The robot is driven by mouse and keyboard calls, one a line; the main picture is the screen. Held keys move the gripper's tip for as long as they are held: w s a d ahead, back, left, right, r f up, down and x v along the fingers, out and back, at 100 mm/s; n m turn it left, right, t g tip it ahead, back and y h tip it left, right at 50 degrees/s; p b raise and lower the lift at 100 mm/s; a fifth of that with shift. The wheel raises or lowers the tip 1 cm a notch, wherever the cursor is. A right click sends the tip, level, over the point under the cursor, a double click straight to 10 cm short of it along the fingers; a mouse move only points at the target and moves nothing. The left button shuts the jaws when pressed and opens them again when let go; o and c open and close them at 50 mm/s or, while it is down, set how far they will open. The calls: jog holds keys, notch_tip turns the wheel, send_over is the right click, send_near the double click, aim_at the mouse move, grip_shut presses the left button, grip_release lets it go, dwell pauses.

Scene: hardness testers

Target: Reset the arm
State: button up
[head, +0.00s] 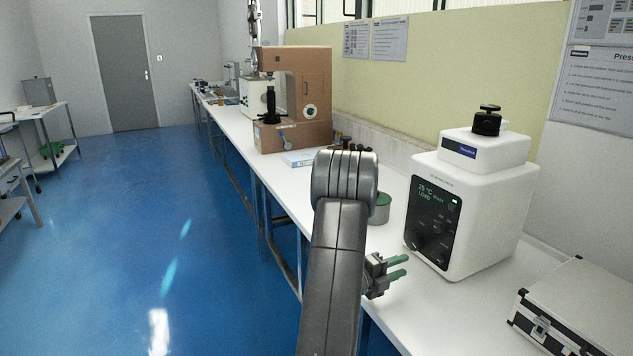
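My arm rises from the bottom middle of the head view, in front of the bench edge. My gripper (398,266) points right, over the white bench in front of the white tester. Its two green-tipped fingers are apart with nothing visible between them. The wrist is partly hidden behind my forearm link.
The white tester (478,205) with a black knob stands right on the white bench (425,308). A silver case (580,310) is at lower right. A green round container (380,207) sits behind my arm. A brown hardness tester (305,90) stands farther back. The blue floor (140,230) at left is clear.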

jog(key=x, duration=1)
jog(key=shift+d, duration=0.2)
jog(key=shift+a, duration=0.1)
